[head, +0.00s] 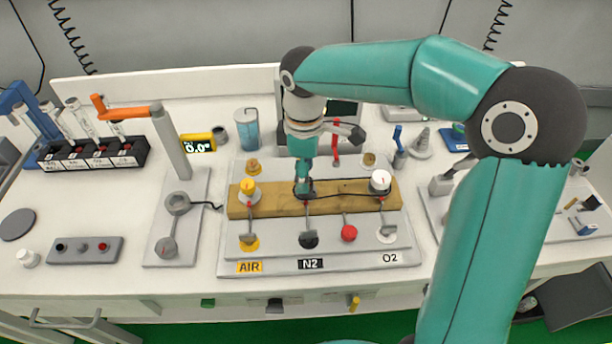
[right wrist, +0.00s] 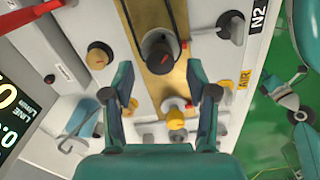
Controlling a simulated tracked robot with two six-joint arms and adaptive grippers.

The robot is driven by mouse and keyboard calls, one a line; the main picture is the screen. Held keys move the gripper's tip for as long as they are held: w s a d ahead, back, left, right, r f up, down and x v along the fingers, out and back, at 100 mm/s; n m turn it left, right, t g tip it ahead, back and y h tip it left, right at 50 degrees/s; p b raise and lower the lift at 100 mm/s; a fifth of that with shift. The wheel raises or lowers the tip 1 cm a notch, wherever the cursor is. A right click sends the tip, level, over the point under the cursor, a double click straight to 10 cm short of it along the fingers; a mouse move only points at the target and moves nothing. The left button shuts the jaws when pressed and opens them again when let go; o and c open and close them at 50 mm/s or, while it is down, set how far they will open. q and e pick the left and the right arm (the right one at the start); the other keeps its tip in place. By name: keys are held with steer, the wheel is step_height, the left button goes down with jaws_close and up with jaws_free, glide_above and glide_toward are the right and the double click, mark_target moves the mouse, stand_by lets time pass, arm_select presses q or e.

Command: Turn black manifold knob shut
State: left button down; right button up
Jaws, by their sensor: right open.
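My left gripper is not in view.
A grey panel carries AIR, N2 (head: 310,264) and O2 labels, with a black outlet (head: 309,239) and a red knob (head: 349,233) in front of the bar. Thin black hoses run along the bar.

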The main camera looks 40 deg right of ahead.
steer(key=shift+f, duration=0.95)
steer(key=c, duration=1.1)
steer(key=shift+d, duration=0.2)
jaws_close()
steer(key=shift+a, duration=0.2)
steer(key=shift+m, duration=0.3)
